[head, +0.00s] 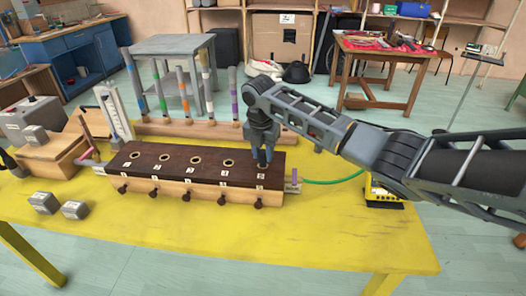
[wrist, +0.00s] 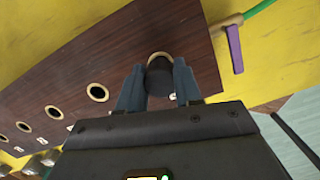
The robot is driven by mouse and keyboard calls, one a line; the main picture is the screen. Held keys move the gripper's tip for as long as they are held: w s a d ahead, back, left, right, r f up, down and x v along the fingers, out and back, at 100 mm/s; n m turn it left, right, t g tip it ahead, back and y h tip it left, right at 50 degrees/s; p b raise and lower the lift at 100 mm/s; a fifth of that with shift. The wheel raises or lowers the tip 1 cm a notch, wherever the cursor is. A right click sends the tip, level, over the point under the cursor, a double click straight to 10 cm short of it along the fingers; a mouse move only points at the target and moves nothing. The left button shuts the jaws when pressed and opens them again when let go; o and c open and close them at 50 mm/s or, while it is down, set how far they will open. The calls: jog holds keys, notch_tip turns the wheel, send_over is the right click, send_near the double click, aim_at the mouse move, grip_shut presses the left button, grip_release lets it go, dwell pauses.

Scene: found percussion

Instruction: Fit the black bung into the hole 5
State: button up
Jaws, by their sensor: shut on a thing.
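The long box (head: 200,172) has a dark brown top with brass-ringed holes in a row. My gripper (head: 263,152) points down over the box's right end, at the hole beside label 5. It is shut on the black bung (wrist: 160,80), which sits between the two fingers (wrist: 158,88) in the wrist view. The brass ring of hole 5 (wrist: 160,56) shows just past the bung, partly hidden by it. The bung's lower end is at the ring; I cannot tell whether it is inside. The other holes (wrist: 97,92) look open and empty.
The box stands on a yellow table (head: 330,240) with free room in front. Dark knobs (head: 258,204) line its front. A rack of striped posts (head: 188,95) stands behind. A purple handle (wrist: 235,48) and green hose (head: 335,181) are at the right end. Grey blocks (head: 75,210) lie left.

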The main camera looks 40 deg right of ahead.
aim_at(263, 152)
jog(key=shift+f+b, duration=0.4)
jog(key=shift+f, duration=0.6)
jog(key=o, duration=1.1)
jog(key=shift+s+a+r+b, duration=0.1)
jog(key=shift+a+r+b, duration=0.05)
jog(key=shift+r, duration=1.15)
jog(key=shift+s+a+r+b, duration=0.1)
jog(key=shift+a+r, duration=0.1)
jog(key=shift+r, duration=1.1)
jog(key=shift+a+r+b, duration=0.15)
jog(key=shift+r, duration=1.15)
